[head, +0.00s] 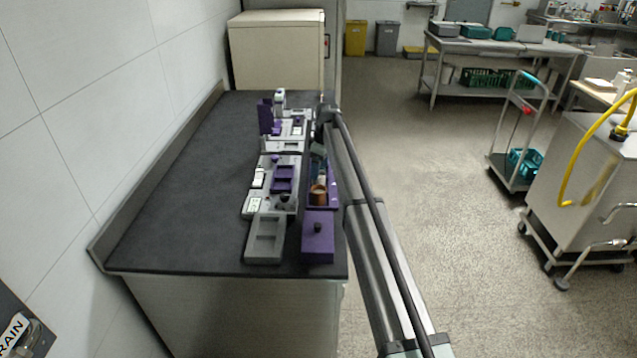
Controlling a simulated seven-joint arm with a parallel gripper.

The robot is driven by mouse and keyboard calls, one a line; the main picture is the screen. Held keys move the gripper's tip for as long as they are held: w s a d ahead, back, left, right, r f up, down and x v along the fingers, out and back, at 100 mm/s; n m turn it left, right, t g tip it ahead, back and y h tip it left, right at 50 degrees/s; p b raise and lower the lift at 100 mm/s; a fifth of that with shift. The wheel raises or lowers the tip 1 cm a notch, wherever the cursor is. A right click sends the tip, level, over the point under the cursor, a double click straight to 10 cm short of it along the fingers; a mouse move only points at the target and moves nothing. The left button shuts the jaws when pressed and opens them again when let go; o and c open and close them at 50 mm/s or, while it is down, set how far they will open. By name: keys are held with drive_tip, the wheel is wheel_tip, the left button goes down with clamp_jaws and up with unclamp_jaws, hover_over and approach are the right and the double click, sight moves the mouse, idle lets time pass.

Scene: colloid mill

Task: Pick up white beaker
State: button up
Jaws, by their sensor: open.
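I cannot pick out a white beaker for certain. A small white upright piece (279,97) stands at the far end of the row of equipment on the dark bench (185,190). A small white piece (258,178) also sits on the left side of the grey fixture nearer to me. Both are too small to identify. My arm runs from the lower right up along the bench's right edge. My gripper's fingers cannot be made out at its far end.
A purple tray (334,185) holds orange and greenish pieces. A purple block (318,238) and a grey tray (265,240) lie at the near end. A cream cabinet (277,50) stands behind, and a wall borders the left. The bench's left half is clear.

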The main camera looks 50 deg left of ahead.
drive_tip(key=shift+s+a+f, duration=0.1)
drive_tip(key=shift+a+f, duration=0.05)
drive_tip(key=shift+f, duration=0.8)
drive_tip(key=shift+a+f, duration=0.15)
drive_tip(key=shift+f, duration=0.75)
drive_tip(key=c, duration=1.1)
drive_tip(key=shift+r, duration=0.1)
